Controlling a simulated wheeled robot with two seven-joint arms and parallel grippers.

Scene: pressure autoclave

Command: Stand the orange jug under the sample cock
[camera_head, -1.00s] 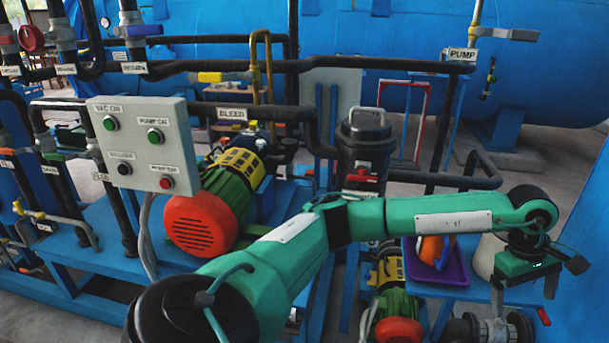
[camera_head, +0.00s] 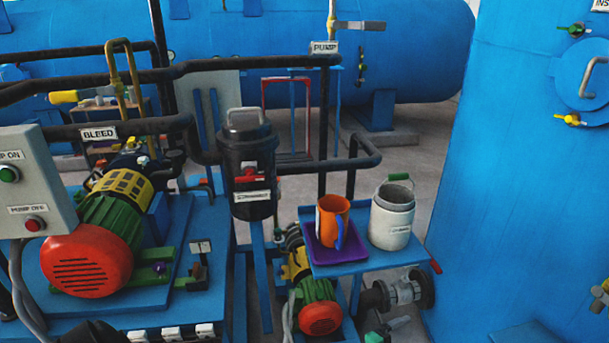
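The orange jug (camera_head: 331,222) stands upright on a purple tray (camera_head: 328,257) on a small blue stand. A blue handle shows on the jug's right side. Neither of my grippers can be made out. No label names the sample cock, so I cannot tell which valve it is. On the big blue vessel at the right are a small yellow-handled cock (camera_head: 570,120) and a green-handled valve (camera_head: 574,29). Another yellow fitting (camera_head: 600,296) is at the right edge.
A white canister (camera_head: 391,221) with a green-grip handle stands right of the jug on the same blue stand (camera_head: 370,262). A black canister (camera_head: 248,160) stands to the left. A pump with a red end (camera_head: 320,318) and a flanged pipe (camera_head: 405,291) are below the stand.

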